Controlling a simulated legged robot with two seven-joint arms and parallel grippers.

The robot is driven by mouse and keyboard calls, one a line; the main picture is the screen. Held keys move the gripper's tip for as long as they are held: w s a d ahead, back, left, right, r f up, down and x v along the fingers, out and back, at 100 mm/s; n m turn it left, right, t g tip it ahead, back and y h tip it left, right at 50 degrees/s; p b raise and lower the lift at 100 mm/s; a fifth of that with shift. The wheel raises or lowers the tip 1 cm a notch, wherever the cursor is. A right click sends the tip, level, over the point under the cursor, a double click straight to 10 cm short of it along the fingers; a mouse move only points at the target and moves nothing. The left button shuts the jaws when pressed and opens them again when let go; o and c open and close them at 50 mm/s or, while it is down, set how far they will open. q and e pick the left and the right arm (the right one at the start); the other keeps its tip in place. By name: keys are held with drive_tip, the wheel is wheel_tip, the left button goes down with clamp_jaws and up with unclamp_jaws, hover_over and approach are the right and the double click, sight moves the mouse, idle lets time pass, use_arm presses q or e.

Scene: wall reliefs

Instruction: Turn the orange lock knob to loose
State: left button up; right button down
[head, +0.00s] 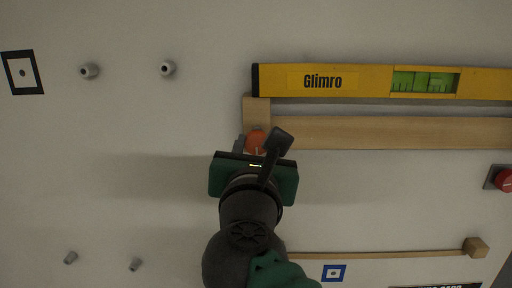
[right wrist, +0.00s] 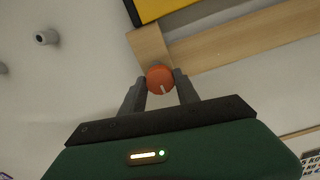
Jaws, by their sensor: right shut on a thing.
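My left gripper is in neither view.
A yellow Glimro level (head: 323,81) lies above the wooden rail (head: 400,133). A red knob (head: 504,180) is at the right edge. Grey pegs (head: 89,71) and a black-framed marker (head: 23,73) are at left. A thin wooden rod (head: 380,254) runs below. The wall at left is mostly clear.

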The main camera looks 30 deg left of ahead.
drive_tip(key=n, duration=0.4)
drive_tip(key=shift+f+n, duration=0.2)
drive_tip(key=shift+n, duration=0.2)
drive_tip(key=n, duration=0.4)
drive_tip(key=shift+w+f, duration=0.1)
drive_tip(key=n, duration=0.5)
drive_tip(key=shift+n, duration=0.4)
drive_tip(key=n, duration=0.4)
drive_tip(key=shift+n, duration=0.3)
drive_tip(key=n, duration=0.4)
drive_tip(key=shift+n, duration=0.3)
drive_tip(key=n, duration=0.3)
drive_tip(key=shift+n, duration=0.3)
drive_tip(key=n, duration=0.4)
drive_tip(key=shift+n, duration=2)
